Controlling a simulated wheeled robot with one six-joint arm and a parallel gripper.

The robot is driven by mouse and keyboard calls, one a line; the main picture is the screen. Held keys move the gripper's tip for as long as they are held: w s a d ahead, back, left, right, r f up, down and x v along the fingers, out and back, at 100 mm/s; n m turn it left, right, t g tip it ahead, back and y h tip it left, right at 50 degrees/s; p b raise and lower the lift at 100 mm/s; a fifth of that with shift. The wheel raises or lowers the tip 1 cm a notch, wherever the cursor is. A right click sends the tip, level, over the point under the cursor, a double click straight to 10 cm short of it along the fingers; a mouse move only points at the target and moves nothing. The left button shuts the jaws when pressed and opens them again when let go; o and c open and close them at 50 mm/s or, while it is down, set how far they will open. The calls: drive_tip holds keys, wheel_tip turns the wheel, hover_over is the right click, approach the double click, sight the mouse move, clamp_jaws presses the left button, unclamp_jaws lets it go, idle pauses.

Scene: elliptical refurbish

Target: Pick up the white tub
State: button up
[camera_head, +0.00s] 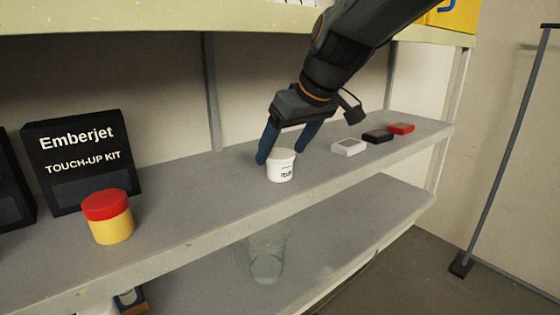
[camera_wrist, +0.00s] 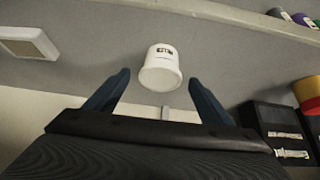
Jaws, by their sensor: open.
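A white tub (camera_head: 281,166) with dark lettering stands upright on the grey middle shelf (camera_head: 220,190). My gripper (camera_head: 285,155) comes down from the upper right, with its two blue fingers behind and to either side of the tub in the head view. In the wrist view the tub (camera_wrist: 160,68) sits just beyond the fingertips, roughly midway between them. The gripper (camera_wrist: 161,82) is open and empty. The head view does not show clearly whether a finger touches the tub.
A yellow jar with a red lid (camera_head: 108,216) and a black Emberjet box (camera_head: 83,160) stand to the left. White (camera_head: 348,147), black (camera_head: 377,136) and red (camera_head: 401,128) small blocks lie to the right. The upper shelf (camera_head: 130,18) overhangs. A clear cup (camera_head: 267,256) is below.

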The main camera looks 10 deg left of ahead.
sight(280, 153)
drive_tip(key=shift+p+x, duration=0.35)
drive_tip(key=shift+x, duration=1.3)
drive_tip(key=c, duration=1.3)
drive_tip(key=shift+r, duration=0.1)
drive_tip(key=shift+r+b, duration=0.45)
drive_tip(key=shift+r, duration=0.3)
drive_tip(key=s+d+p, duration=0.1)
drive_tip(key=s+d, duration=0.2)
drive_tip(key=s, duration=1.4)
drive_tip(key=shift+s, duration=0.25)
